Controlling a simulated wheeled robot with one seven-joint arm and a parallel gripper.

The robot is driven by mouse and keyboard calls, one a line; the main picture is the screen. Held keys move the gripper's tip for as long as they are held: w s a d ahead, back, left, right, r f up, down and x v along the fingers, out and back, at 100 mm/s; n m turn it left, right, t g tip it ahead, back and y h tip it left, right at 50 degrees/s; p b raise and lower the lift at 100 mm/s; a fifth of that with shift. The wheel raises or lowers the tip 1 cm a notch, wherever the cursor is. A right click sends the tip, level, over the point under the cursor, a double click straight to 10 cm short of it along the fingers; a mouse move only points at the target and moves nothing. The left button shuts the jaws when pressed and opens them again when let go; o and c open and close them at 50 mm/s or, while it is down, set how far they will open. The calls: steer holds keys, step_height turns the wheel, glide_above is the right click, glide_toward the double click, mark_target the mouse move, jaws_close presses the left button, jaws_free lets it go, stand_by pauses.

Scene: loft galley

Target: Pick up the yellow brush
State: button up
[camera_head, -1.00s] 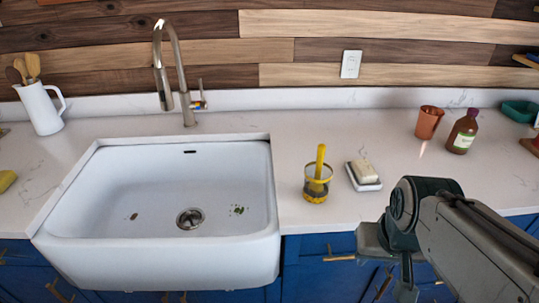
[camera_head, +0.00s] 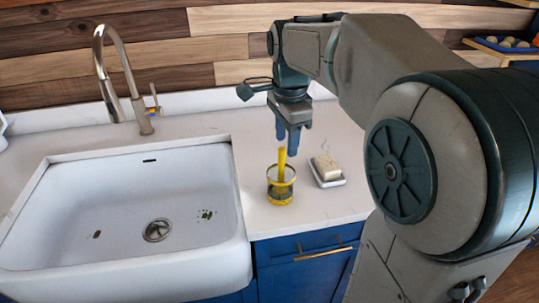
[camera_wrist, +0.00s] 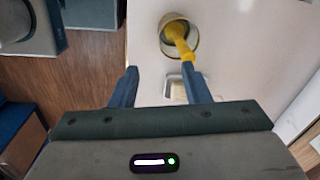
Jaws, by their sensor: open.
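The yellow brush (camera_head: 282,163) stands in a glass holder (camera_head: 280,192) with a yellow base, on the white counter right of the sink. My gripper (camera_head: 288,148) points down just above and behind the brush's handle in the head view. In the wrist view the brush (camera_wrist: 181,44) leans in the round holder (camera_wrist: 165,42), its handle end just beyond the tip of the right finger. My gripper (camera_wrist: 160,78) is open, with nothing between its blue fingers.
The dark wood wall is behind.

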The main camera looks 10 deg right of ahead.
mark_target(281, 163)
steer(key=w+m, duration=0.1)
steer(key=w+r+m, duration=0.1)
steer(key=w+m, duration=0.1)
steer(key=w+r+m, duration=0.1)
steer(key=w+m, duration=0.1)
steer(key=shift+d+g+p, duration=0.2)
steer(key=shift+g+p, duration=0.1)
steer(key=shift+g, duration=0.1)
steer(key=shift+w+f+m, duration=0.15)
steer(key=shift+m, duration=0.15)
step_height(281, 163, down, 8)
steer(key=shift+r, duration=0.1)
steer(key=shift+s+a+f+p, duration=0.1)
steer(key=shift+s+f+p, duration=0.15)
steer(key=shift+f, duration=1.15)
steer(key=shift+s+f+p, duration=0.1)
steer(key=shift+f+p, duration=0.1)
steer(key=shift+f, duration=1.15)
steer(key=shift+c, duration=0.3)
jaws_close()
